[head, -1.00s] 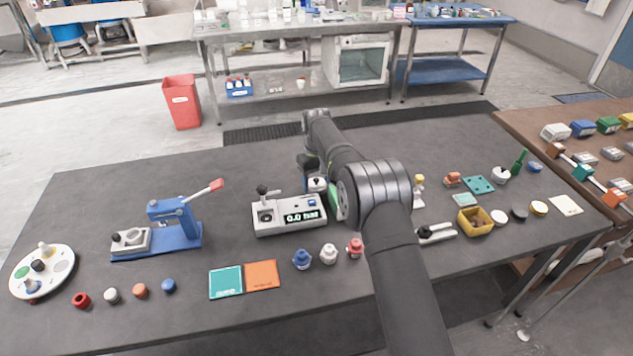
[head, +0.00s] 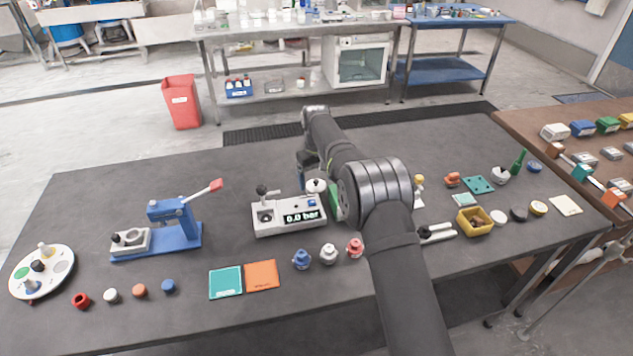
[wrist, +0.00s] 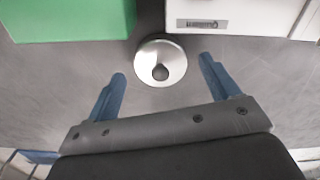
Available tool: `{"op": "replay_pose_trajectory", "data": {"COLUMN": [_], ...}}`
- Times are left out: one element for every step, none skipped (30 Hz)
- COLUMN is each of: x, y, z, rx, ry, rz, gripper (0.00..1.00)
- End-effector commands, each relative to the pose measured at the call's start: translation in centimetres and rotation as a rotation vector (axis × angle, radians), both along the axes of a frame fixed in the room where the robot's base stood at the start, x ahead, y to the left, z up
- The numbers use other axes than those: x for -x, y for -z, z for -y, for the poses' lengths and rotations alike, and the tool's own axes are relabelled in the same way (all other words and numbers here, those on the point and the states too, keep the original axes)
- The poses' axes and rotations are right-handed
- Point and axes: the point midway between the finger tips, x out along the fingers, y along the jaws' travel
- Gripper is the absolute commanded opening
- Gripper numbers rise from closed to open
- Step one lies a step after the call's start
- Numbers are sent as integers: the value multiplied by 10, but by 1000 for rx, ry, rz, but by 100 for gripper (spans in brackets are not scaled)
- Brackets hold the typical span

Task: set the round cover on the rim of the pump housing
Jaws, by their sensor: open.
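A round silver-white cover with a dark knob (wrist: 160,62) lies on the dark table in the wrist view. It also shows in the head view (head: 316,186), just behind the white unit. My gripper (wrist: 162,85) is open and empty, its blue fingers on either side of the line to the cover, which lies just beyond the tips. In the head view my gripper (head: 308,180) is partly hidden by my arm. The white pump housing (head: 290,229) has a display reading 0.0 bar and a round opening at its left. A white box edge (wrist: 235,18) shows at the wrist view's upper right.
A green block (wrist: 75,20) stands close to the cover, and shows partly behind my arm (head: 335,203). Blue, white and red knobbed pieces (head: 328,254) stand in front of the housing. A blue lever press (head: 170,225) stands left. The table between press and housing is clear.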

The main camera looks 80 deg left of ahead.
Motion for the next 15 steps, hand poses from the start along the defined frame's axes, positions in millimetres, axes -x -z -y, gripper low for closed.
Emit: {"op": "replay_pose_trajectory", "data": {"x": [0, 0, 0, 0, 0, 0, 0, 0, 0, 0, 0, 0, 0, 0, 0], "y": [-12, -19, -27, -34, -41, -50, -56, -62, -70, -75, -80, -86, -90, -93, -97], "z": [-1, -1, -1, -1, -1, -1, -1, -1, -1, -1, -1, -1, -1, -1, 0], "rx": [-4, -4, -5, -4, -4, -4, -4, -4, -4, -4, -3, -3, -3, -2, -1], "ry": [0, 0, 0, 0, 0, 0, 0, 0, 0, 0, 0, 0, 0, 0, 0], "rz": [0, 0, 0, 0, 0, 0, 0, 0, 0, 0, 0, 0, 0, 0, 0], "gripper": [81, 81, 81, 81, 81, 81, 81, 81, 81, 81, 81, 81, 81, 81, 81]}}
